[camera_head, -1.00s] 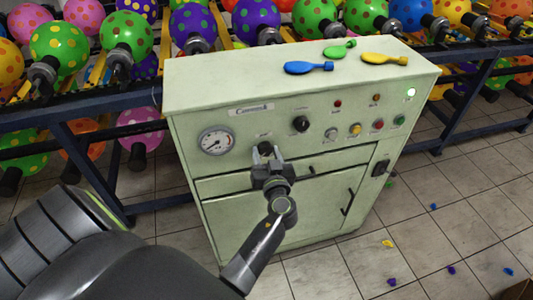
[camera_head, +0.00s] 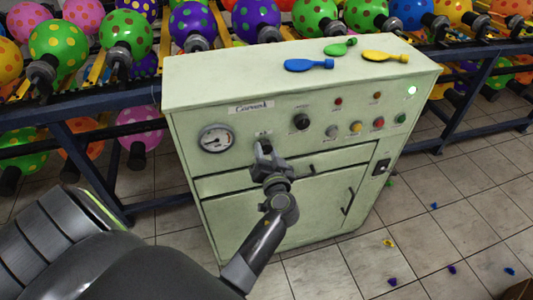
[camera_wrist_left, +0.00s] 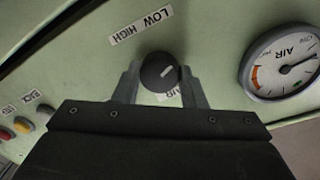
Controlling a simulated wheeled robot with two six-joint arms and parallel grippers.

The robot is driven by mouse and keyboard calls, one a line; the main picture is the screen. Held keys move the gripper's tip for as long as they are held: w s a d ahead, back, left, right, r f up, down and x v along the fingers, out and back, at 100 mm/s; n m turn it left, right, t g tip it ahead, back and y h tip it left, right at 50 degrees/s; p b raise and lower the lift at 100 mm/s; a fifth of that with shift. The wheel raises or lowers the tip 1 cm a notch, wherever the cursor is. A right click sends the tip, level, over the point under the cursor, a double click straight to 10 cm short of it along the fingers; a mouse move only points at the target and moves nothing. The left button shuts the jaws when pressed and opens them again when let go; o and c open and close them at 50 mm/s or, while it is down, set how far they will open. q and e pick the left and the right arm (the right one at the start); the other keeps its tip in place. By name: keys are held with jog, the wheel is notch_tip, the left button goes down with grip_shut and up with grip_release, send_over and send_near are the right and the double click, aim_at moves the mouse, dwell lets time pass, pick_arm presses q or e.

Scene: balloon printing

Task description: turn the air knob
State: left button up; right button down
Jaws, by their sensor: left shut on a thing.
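The pale green machine (camera_head: 290,205) stands in the middle of the head view. Its air knob is hidden behind my left gripper (camera_head: 266,150) there. My left gripper (camera_wrist_left: 162,84) is shut on the knob, one finger on each side. The air gauge (camera_head: 216,139) is left of the knob in the head view and also shows in the left wrist view (camera_wrist_left: 284,62). My right gripper is out of view.
A second black knob (camera_head: 301,122), coloured buttons (camera_head: 357,127) and a lit green lamp (camera_head: 411,91) are on the panel. Blue (camera_head: 308,65), green (camera_head: 340,47) and yellow (camera_head: 385,56) flat balloons lie on top. Racks of dotted balloons stand behind.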

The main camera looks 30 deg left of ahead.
pick_arm(q)
jog(key=m, duration=0.3)
jog(key=shift+r+m, duration=0.1)
jog(key=shift+m, duration=0.2)
jog(key=m+p, duration=0.1)
jog(key=m, duration=0.2)
jog(key=shift+g, duration=0.4)
jog(key=m+p, duration=0.1)
jog(key=m, duration=0.3)
jog(key=shift+r+m+p, duration=0.1)
jog(key=shift+m+p, duration=0.3)
jog(key=shift+w+m+y+p, duration=0.1)
jog(key=shift+m+y+p, duration=0.4)
jog(key=shift+m, duration=1.3)
jog(key=o, duration=1)
jog(key=shift+d+g+h, duration=0.1)
jog(key=shift+g+h, duration=0.2)
